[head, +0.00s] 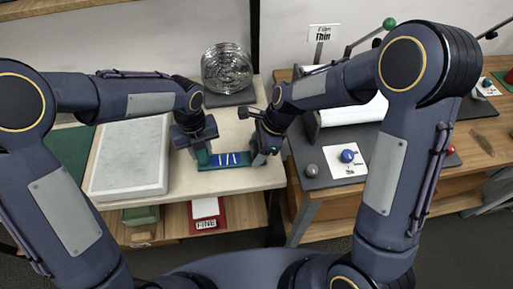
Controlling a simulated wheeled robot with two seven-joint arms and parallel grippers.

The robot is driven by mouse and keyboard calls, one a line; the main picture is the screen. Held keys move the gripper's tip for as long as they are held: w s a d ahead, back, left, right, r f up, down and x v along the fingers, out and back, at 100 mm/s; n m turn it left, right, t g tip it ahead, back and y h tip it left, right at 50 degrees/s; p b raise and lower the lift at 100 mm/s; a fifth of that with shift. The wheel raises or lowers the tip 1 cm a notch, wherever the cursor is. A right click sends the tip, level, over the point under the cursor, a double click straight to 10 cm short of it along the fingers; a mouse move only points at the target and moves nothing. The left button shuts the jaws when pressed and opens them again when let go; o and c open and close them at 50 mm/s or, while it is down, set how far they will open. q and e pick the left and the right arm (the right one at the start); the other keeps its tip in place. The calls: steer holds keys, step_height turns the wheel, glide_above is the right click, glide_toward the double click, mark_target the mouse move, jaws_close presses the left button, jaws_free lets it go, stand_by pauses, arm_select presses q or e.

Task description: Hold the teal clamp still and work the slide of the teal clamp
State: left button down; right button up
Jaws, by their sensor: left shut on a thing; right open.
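The teal clamp (225,160) lies near the front edge of the pale table, a long piece with a blue and white-striped middle. My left gripper (202,157) is shut on the left end of the clamp. My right gripper (262,150) is open at the clamp's right end, close to a small teal end part. Whether its fingers touch the clamp cannot be told. The slide cannot be clearly told apart from the rest of the clamp, as both grippers cover its ends.
A grey slab (130,157) lies left of the clamp on the table. A round glass-like object (226,68) stands on a dark base behind. A dark board with a blue knob (347,156) and a white roll lies right. A red tray (209,219) sits on the lower shelf.

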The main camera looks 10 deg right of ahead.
steer(key=v, duration=1.2)
arm_select(q)
steer(key=c, duration=1)
jaws_free()
